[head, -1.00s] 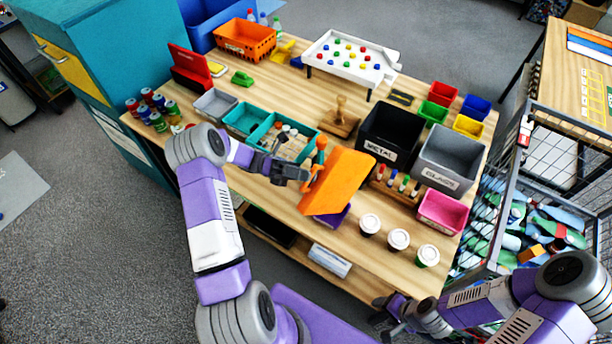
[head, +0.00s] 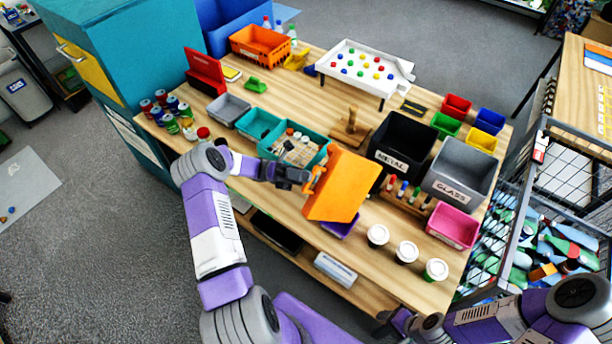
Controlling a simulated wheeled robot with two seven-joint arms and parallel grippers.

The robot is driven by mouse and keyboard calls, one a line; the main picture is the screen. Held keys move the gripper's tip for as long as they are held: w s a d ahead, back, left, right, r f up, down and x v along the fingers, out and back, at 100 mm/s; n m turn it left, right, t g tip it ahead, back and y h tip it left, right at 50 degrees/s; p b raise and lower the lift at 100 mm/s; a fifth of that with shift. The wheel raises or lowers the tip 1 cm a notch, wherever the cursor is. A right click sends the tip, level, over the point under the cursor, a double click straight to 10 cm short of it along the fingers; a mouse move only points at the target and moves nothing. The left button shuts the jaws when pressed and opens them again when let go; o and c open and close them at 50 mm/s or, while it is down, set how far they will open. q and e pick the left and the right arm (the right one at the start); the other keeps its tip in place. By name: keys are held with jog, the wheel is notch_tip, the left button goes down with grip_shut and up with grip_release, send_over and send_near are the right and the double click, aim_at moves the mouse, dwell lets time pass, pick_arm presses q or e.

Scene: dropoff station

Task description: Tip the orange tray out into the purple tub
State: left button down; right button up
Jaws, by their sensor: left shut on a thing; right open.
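The orange tray (head: 340,187) is held up steeply tilted over the front part of the wooden table, its broad orange side toward me. My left gripper (head: 308,180) is shut on the orange tray at its left edge. The purple tub (head: 341,228) is beneath the tray, and only a small part of it shows below the tray's lower edge. The inside of the tub and whatever is in the tray are hidden. My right gripper (head: 385,325) is low at the bottom edge, in front of the table, open and partly out of view.
Three lidded cups (head: 406,252) stand right of the purple tub. A pink bin (head: 453,226), a grey bin marked GLASS (head: 459,176) and a black bin marked METAL (head: 400,146) stand behind. A teal divided tray (head: 296,147) lies left of the orange tray.

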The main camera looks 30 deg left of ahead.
pick_arm(q)
jog(key=a+b, duration=0.1)
jog(key=w+a+f+n+h+b, duration=0.1)
jog(key=b, duration=0.1)
jog(key=a+f+t+h+b, duration=0.1)
jog(key=shift+w+a+f+n, duration=0.2)
jog(key=shift+a+n, duration=0.1)
jog(key=shift+a, duration=0.05)
dwell(0.8)
notch_tip(320, 180, up, 9)
jog(key=p, duration=0.6)
jog(key=shift+p, duration=0.35)
